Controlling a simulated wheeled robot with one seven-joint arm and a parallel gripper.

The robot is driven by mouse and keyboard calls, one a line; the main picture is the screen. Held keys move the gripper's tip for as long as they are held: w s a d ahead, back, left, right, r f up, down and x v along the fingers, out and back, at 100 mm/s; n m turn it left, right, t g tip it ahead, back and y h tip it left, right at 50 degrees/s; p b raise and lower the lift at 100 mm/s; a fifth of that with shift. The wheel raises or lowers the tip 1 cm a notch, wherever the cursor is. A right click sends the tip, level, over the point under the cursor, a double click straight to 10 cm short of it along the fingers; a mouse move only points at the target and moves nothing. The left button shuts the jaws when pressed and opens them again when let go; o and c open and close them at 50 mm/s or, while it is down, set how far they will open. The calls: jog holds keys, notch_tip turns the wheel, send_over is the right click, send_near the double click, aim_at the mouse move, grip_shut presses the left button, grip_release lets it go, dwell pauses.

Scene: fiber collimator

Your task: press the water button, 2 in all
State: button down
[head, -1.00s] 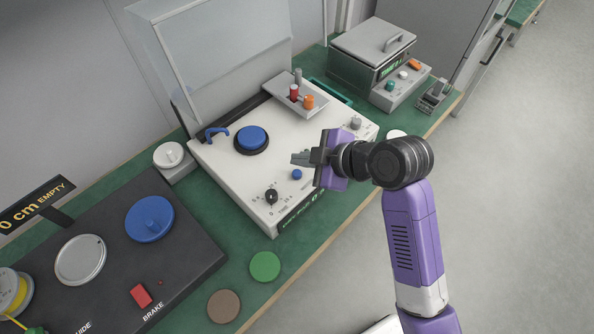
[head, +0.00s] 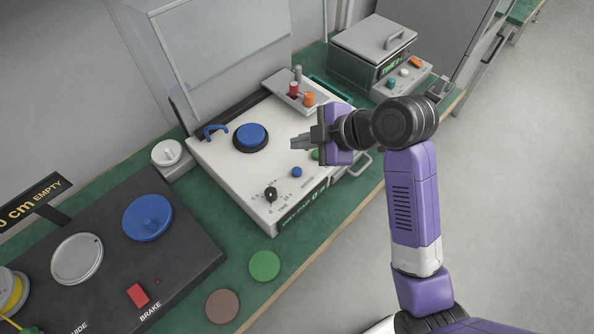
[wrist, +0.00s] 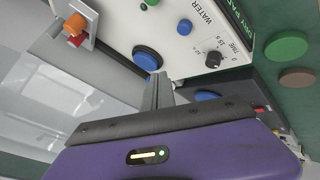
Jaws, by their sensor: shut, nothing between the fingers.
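The white machine (head: 225,165) on the green bench carries a small blue button (head: 297,172). In the wrist view the small blue button (wrist: 185,27) is beside the printed word WATER. A green button (head: 316,155) is near it, partly behind my gripper in the head view. My gripper (head: 293,142) is shut and empty, pointing left, and appears above the machine top just beyond the small blue button. In the wrist view its fingers (wrist: 157,90) stand apart from that button, in front of the large blue disc (wrist: 147,58). Height above the panel is hard to judge.
A black knob (head: 270,194) is on the machine's front left. A tray with red and orange items (head: 298,95) and a raised clear cover (head: 225,55) are at the back. A dark panel (head: 190,262) is at left; a grey box (head: 370,50) stands behind.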

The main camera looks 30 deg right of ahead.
jog(key=b, duration=0.5)
send_over(300, 172)
notch_tip(300, 172, down, 6)
jog(key=shift+f, duration=0.7)
dwell(1.1)
jog(key=shift+f+b, duration=0.35)
jog(key=shift+f, duration=0.1)
jog(key=shift+f+b, duration=0.35)
jog(key=shift+f, duration=0.15)
dwell(0.7)
jog(key=shift+r, duration=0.15)
jog(key=shift+r+p, duration=0.8)
jog(key=shift+p, duration=0.1)
jog(key=shift+r+p, duration=2.25)
jog(key=shift+r, duration=0.25)
